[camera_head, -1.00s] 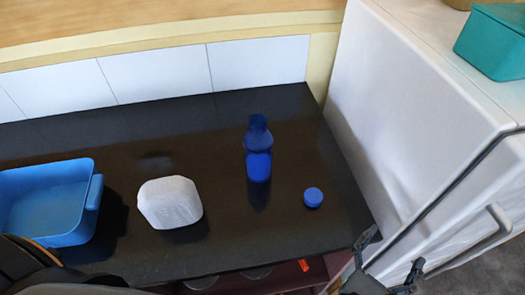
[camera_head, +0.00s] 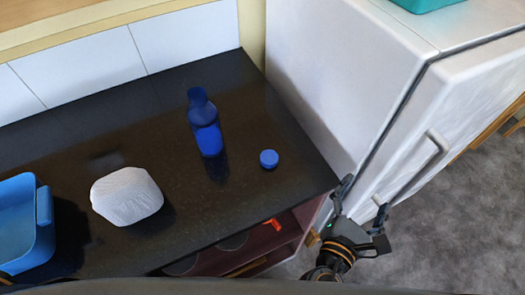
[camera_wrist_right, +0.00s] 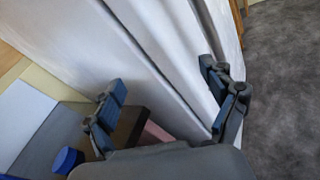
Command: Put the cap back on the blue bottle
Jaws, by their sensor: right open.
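The blue bottle (camera_head: 205,124) stands upright on the dark countertop, towards its back right. The blue cap (camera_head: 269,159) lies on the counter to the right of the bottle and nearer the front. The cap also shows at the lower left of the right wrist view (camera_wrist_right: 67,160). My right gripper (camera_head: 362,196) is open and empty, beyond the counter's right front corner and in front of the fridge. Its two fingers stand wide apart in the right wrist view (camera_wrist_right: 160,86). My left gripper is not in view.
A white rounded object (camera_head: 126,196) sits left of the bottle. A blue bin (camera_head: 45,222) stands at the far left. A white fridge (camera_head: 330,85) with a handle (camera_head: 412,168) borders the counter on the right. Open shelves (camera_head: 262,245) lie below the counter. The counter around the cap is clear.

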